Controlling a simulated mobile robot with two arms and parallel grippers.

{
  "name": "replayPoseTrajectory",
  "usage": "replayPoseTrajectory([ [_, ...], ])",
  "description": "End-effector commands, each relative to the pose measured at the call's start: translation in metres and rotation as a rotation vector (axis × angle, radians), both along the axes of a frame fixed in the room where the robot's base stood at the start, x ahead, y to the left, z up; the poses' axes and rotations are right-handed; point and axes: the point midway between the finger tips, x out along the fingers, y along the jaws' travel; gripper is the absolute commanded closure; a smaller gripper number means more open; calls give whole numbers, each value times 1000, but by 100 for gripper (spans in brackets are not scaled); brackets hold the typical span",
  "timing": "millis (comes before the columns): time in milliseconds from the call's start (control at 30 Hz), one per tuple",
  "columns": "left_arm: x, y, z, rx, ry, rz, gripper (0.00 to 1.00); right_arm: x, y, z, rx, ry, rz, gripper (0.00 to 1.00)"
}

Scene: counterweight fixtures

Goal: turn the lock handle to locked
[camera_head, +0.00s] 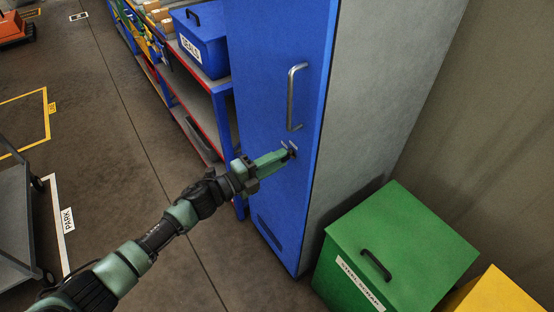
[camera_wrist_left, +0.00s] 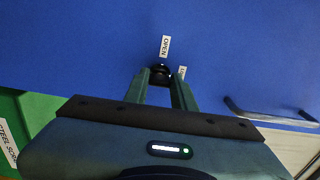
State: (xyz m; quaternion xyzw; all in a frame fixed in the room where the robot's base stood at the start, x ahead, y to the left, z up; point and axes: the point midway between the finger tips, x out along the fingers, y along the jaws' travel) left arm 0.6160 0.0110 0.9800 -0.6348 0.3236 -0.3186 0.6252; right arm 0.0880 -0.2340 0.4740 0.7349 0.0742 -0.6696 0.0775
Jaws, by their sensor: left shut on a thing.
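The blue cabinet door (camera_head: 277,50) fills the middle of the head view, with a metal pull handle (camera_head: 292,97) on it. Below the pull handle is the small dark lock handle (camera_head: 292,152), which shows in the left wrist view as a dark round part (camera_wrist_left: 161,71). My left gripper (camera_head: 288,154) is shut on the lock handle. An OPEN label (camera_wrist_left: 165,46) is beside the lock handle, and a second label (camera_wrist_left: 182,72) is partly hidden by a finger. How far the lock handle is turned cannot be told. My right gripper is not in view.
A green lidded bin (camera_head: 400,240) stands right of the cabinet, with a yellow bin (camera_head: 497,293) beside it. A blue box (camera_head: 203,38) sits on a shelf rack left of the cabinet. A grey cart (camera_head: 18,215) is at the far left. The floor between is clear.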

Motion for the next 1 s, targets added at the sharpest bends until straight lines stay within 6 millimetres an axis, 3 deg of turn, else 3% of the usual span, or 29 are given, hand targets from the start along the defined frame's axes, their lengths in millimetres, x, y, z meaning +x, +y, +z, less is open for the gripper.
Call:
replayPoseTrajectory([
  [100,1,1,0,-1,2,2,100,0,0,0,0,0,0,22],
  [133,1,1,0,-1,2,2,72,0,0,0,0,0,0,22],
  [200,1,1,0,-1,1,2,53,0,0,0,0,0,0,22],
  [567,-2,3,-1,1,1,1,53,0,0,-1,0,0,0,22],
  [1000,-39,56,-3,1,2,2,53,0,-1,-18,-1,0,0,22],
])
